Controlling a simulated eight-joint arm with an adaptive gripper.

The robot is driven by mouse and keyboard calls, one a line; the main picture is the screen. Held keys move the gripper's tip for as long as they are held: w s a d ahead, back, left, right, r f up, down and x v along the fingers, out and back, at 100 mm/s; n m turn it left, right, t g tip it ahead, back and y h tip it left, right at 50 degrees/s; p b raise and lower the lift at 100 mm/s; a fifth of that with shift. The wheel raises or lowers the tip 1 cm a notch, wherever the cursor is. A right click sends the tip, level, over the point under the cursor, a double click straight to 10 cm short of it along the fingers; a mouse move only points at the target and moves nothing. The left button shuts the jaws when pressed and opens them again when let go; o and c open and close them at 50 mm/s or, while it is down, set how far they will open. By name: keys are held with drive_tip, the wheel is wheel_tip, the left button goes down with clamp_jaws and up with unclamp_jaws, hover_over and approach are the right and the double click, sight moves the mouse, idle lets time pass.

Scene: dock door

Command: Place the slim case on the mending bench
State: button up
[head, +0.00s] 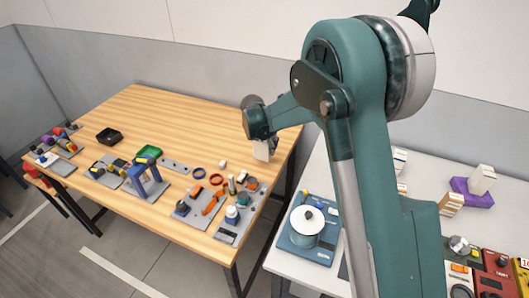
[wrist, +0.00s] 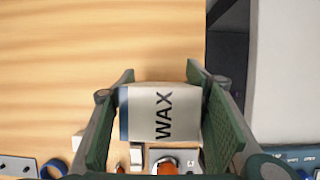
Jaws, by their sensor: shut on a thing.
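My gripper (wrist: 160,80) is shut on a slim white case (wrist: 165,115) with a dark "WAX" label and a blue band at its left edge in the wrist view. In the head view the case (head: 262,151) hangs below my gripper (head: 262,138), over the right part of the wooden bench (head: 195,115). It appears to be above the surface, but the gap is hard to judge. The bench also fills the upper left of the wrist view (wrist: 60,60). My gripper is partly hidden by its own wrist in the head view.
A white table (head: 325,180) at right holds a white pot (head: 306,228) and a purple holder (head: 472,195).

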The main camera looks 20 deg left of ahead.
sight(262, 141)
idle(0.3)
drive_tip(key=shift+f, duration=1.9)
drive_tip(key=shift+f, duration=0.1)
drive_tip(key=o, duration=1)
drive_tip(key=shift+v, duration=6.15)
